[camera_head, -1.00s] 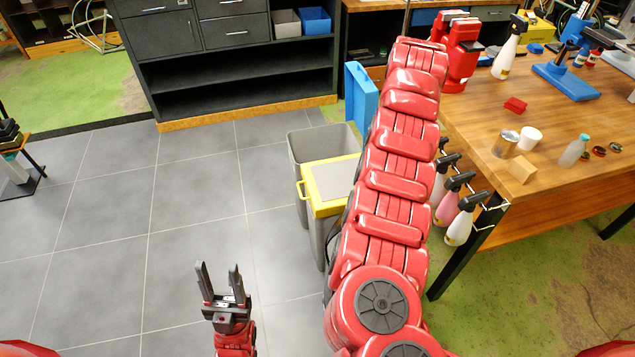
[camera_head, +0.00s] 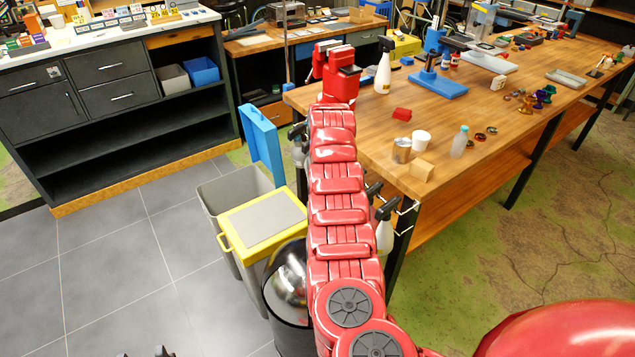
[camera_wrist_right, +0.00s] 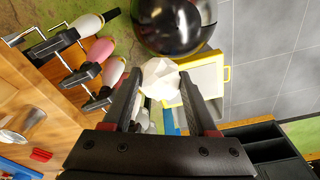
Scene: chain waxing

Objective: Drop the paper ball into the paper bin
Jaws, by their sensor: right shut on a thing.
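The paper ball (camera_wrist_right: 160,76) is white and crumpled; it sits between the fingertips of my right gripper (camera_wrist_right: 161,84), which is shut on it. In the head view my right arm reaches forward to the table's far left corner; its jaws and the ball are hidden there. A grey bin (camera_head: 214,198) stands open on the floor left of this arm, its blue lid (camera_head: 262,140) raised. Beside it is a bin with a yellow-rimmed lid (camera_head: 262,226). I cannot read which is the paper bin. My left gripper (camera_head: 143,353) barely shows, fingertips apart.
A shiny domed bin (camera_head: 288,290) stands close to my right arm. Spray bottles (camera_wrist_right: 98,50) hang at the wooden table's (camera_head: 365,125) side. A dark cabinet (camera_head: 110,120) stands at left. The grey tiled floor (camera_head: 125,265) is clear.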

